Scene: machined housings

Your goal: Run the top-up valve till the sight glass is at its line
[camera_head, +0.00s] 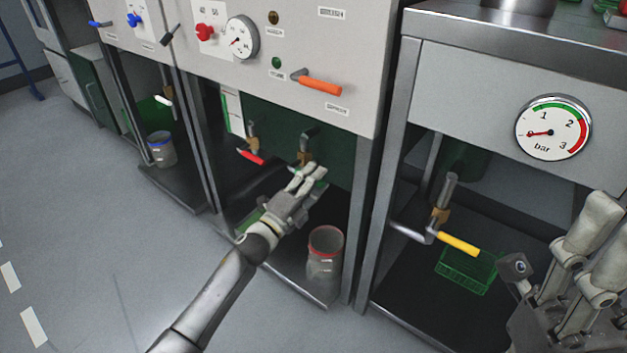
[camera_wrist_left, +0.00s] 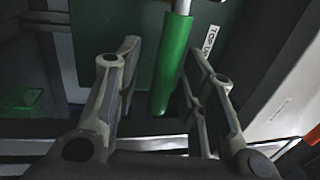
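My left gripper (camera_head: 308,172) reaches under the middle cabinet's panel, close to a brass valve (camera_head: 305,157) with a dark fitting above it. In the left wrist view a green lever handle (camera_wrist_left: 171,65) stands between its two fingers, with gaps visible on both sides. The gripper is open. A "TOP UP" label (camera_wrist_left: 209,42) is beside the handle. A narrow white plate with a green edge (camera_head: 234,111) at the left of this bay may be the sight glass; its level cannot be read. My right gripper (camera_head: 603,235) is at the lower right, its fingers partly cut off.
A red-handled valve (camera_head: 251,156) is left of the left gripper. A red-rimmed jar (camera_head: 324,258) stands on the shelf below. The right bay has a yellow-handled valve (camera_head: 458,243), a green basket (camera_head: 466,270) and a bar gauge (camera_head: 553,128). An orange lever (camera_head: 320,86) projects from the panel.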

